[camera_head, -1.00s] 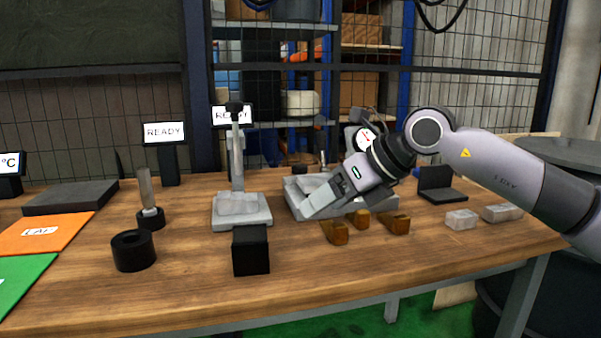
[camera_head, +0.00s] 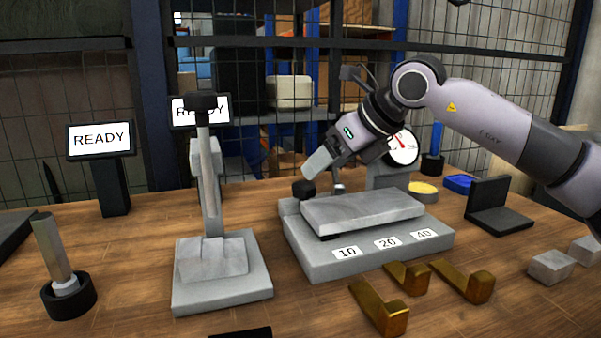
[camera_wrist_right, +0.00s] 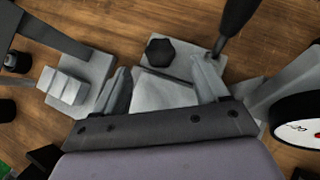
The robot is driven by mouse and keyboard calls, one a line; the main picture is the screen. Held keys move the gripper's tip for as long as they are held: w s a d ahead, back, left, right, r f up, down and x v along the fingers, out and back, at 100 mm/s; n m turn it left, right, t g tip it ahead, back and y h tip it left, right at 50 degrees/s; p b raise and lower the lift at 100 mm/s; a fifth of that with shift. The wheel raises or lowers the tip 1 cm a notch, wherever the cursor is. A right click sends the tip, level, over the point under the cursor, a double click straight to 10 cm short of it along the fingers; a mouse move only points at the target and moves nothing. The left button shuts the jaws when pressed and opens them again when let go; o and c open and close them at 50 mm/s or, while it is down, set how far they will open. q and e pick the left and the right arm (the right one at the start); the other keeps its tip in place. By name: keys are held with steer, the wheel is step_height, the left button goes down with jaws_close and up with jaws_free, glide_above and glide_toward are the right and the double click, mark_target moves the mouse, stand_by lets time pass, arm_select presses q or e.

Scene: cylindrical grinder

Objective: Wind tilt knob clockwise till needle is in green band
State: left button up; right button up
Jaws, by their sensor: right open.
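The black lobed tilt knob (camera_head: 304,189) stands at the left end of the grey plate fixture (camera_head: 440,246). The knob (camera_wrist_right: 160,51) also shows in the right wrist view, ahead of and between the fingers. My right gripper (camera_head: 318,165) is just above the knob in the head view. In the wrist view, the gripper (camera_wrist_right: 162,78) has its fingers spread with nothing between them at the tips. The round gauge (camera_head: 401,148) stands behind the fixture, with red on its white face; no green band can be made out. My left gripper is out of view.
A grey stand with an upright post (camera_head: 209,180) is left of the fixture. Several brass blocks (camera_head: 385,308) lie in front. A black angled block (camera_head: 492,212) is at right. A dark rod (camera_wrist_right: 235,18) rises near the right finger in the wrist view.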

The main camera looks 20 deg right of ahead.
mark_target(304, 184)
steer(key=b+x, duration=0.1)
steer(key=x, duration=0.6)
steer(key=shift+s, duration=0.1)
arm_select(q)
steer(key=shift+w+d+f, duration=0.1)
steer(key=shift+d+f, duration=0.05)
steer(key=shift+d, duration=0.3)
